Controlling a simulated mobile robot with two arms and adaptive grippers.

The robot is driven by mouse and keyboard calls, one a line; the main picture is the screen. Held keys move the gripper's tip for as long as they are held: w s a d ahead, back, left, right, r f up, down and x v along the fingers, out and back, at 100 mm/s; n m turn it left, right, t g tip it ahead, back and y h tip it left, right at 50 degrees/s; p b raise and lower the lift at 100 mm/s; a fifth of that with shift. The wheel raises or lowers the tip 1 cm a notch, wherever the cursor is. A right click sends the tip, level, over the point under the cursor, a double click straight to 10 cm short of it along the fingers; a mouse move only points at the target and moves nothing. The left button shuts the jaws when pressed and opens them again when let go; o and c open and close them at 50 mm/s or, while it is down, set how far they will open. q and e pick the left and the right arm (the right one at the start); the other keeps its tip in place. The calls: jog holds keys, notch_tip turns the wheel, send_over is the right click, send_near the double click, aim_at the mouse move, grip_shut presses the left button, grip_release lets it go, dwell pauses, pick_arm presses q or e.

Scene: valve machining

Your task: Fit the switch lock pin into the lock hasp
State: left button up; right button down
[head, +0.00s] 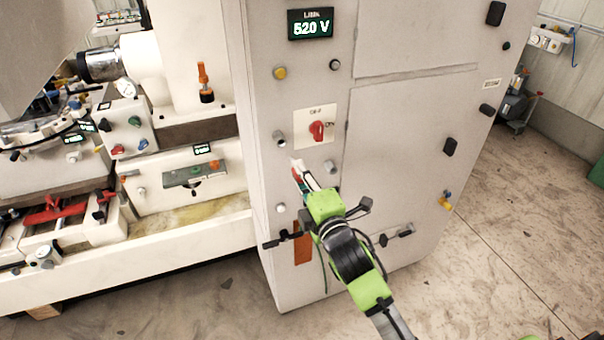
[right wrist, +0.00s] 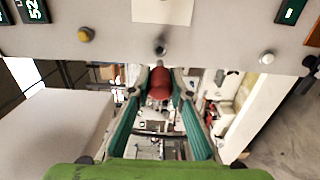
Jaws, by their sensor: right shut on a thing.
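My right gripper (head: 299,172) reaches up to the front of the grey cabinet and is shut on a red piece, likely the switch lock pin (right wrist: 160,83). In the right wrist view it sits between the teal fingers of the gripper (right wrist: 160,92). A short metal fitting on the panel, likely the lock hasp (right wrist: 160,47), lies straight ahead of the red piece, with a small gap apparent. It also shows in the head view (head: 279,138), above and left of the fingertips. The red piece's far end is hard to make out. My left gripper is not in view.
The cabinet (head: 400,140) carries a red rotary switch (head: 317,130) on a pale plate, a yellow button (head: 280,72), a white button (head: 281,208) and a 520 V display (head: 311,23). A machine bed (head: 200,236) stands at the left. Open floor (head: 510,230) lies at the right.

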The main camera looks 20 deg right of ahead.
aim_at(292, 159)
jog(key=shift+w+a, duration=0.1)
jog(key=shift+w, duration=1.6)
jog(key=shift+w+b, duration=0.3)
jog(key=shift+w, duration=0.4)
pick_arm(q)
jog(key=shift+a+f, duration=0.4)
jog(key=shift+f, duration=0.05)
pick_arm(e)
jog(key=shift+w, duration=0.5)
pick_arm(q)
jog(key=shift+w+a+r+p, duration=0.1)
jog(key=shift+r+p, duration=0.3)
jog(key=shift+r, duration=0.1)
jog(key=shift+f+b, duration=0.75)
pick_arm(e)
jog(key=shift+w+a, duration=0.1)
jog(key=shift+w, duration=2.45)
jog(key=c, duration=1.8)
grip_release()
jog(key=shift+o, duration=0.2)
